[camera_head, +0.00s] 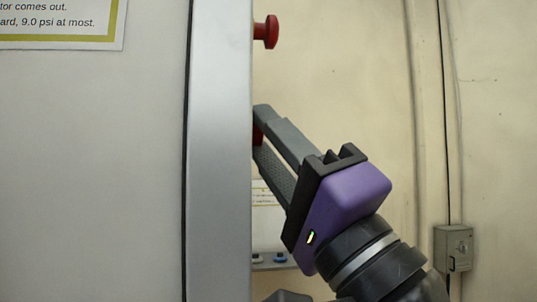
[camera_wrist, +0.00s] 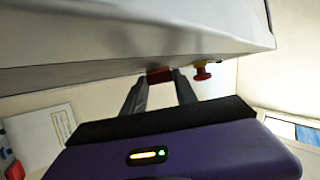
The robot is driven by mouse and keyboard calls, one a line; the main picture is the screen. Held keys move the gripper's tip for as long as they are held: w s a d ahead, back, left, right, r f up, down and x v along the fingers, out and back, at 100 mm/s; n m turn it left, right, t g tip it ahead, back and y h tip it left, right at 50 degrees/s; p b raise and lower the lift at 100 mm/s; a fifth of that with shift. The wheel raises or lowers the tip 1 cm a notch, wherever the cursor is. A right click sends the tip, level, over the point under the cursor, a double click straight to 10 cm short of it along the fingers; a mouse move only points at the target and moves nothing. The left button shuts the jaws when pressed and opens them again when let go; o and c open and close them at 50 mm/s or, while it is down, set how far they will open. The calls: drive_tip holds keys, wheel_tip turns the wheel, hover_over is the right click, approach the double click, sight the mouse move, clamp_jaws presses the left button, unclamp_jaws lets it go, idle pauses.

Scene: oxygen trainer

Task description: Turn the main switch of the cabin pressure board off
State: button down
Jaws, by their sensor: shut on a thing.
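A tall grey cabinet (camera_head: 220,150) stands in the middle of the head view, its right side turned away from that camera. My gripper (camera_head: 260,130) reaches up to this side from the lower right. Its fingers are shut on a red switch part, of which only a sliver (camera_head: 257,135) shows in the head view. In the wrist view the red switch part (camera_wrist: 159,75) sits between the fingertips, against the cabinet's grey face (camera_wrist: 80,76). The fingers hide much of it, and I cannot tell its setting. I see no label naming it.
A red mushroom knob (camera_head: 268,32) juts from the same side above my gripper; it also shows in the wrist view (camera_wrist: 203,71), close right of the fingers. A grey wall box (camera_head: 454,248) with cables is at right. A printed sign (camera_head: 60,22) is at upper left.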

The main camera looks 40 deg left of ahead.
drive_tip(key=shift+a+f+g, duration=0.1)
drive_tip(key=shift+g, duration=0.2)
drive_tip(key=c, duration=1)
unclamp_jaws()
drive_tip(key=shift+o, duration=0.2)
drive_tip(key=b+v, duration=0.1)
drive_tip(key=v, duration=0.7)
